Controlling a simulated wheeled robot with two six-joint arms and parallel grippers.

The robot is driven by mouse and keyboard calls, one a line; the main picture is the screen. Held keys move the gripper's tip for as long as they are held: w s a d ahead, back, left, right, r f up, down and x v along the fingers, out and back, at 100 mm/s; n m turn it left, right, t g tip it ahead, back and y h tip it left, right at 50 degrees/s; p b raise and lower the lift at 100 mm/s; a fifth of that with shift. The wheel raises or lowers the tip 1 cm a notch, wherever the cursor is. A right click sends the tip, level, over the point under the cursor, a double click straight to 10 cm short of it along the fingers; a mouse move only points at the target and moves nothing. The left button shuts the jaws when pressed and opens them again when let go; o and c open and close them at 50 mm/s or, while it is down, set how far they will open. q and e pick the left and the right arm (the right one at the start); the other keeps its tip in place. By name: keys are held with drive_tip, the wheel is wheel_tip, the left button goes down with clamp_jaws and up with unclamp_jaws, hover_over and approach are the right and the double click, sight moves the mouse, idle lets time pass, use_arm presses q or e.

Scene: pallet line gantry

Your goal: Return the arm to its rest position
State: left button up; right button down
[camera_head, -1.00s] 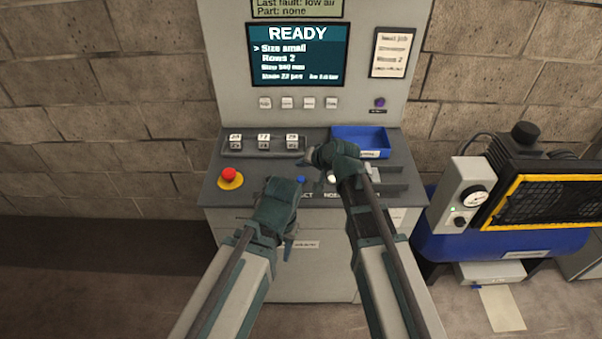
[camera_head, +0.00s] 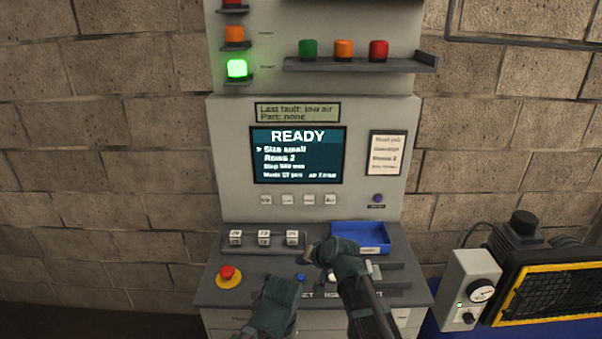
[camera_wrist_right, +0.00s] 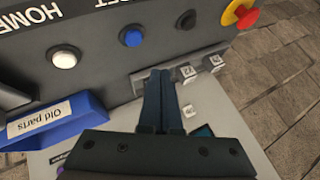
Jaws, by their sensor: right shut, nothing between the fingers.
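My right gripper (camera_head: 303,261) is shut and empty over the console's sloping desk, in front of the number blocks. In the right wrist view its two dark fingers (camera_wrist_right: 160,85) lie together. They overlap the rail with the number blocks in that picture; I cannot tell whether they touch it. My left gripper (camera_head: 270,305) is low in the head view, over the desk's front edge. Its fingers are not clear, so its opening cannot be told.
The console screen (camera_head: 298,156) reads READY and a green lamp (camera_head: 237,69) is lit. The desk holds a red stop button (camera_head: 228,273), a blue button (camera_head: 300,277), number blocks (camera_head: 264,237) and a blue tray (camera_head: 345,232). A compressor (camera_head: 545,285) stands right.

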drive_tip(key=s+d+f+n+g+h, duration=0.2)
drive_tip(key=s+f+g+h, duration=0.1)
drive_tip(key=s, duration=0.9)
drive_tip(key=s+d+f+n+g+h, duration=0.3)
drive_tip(key=s+g, duration=0.1)
drive_tip(key=s, duration=0.9)
drive_tip(key=shift+d+g+h, duration=0.3)
drive_tip(key=shift+d, duration=0.05)
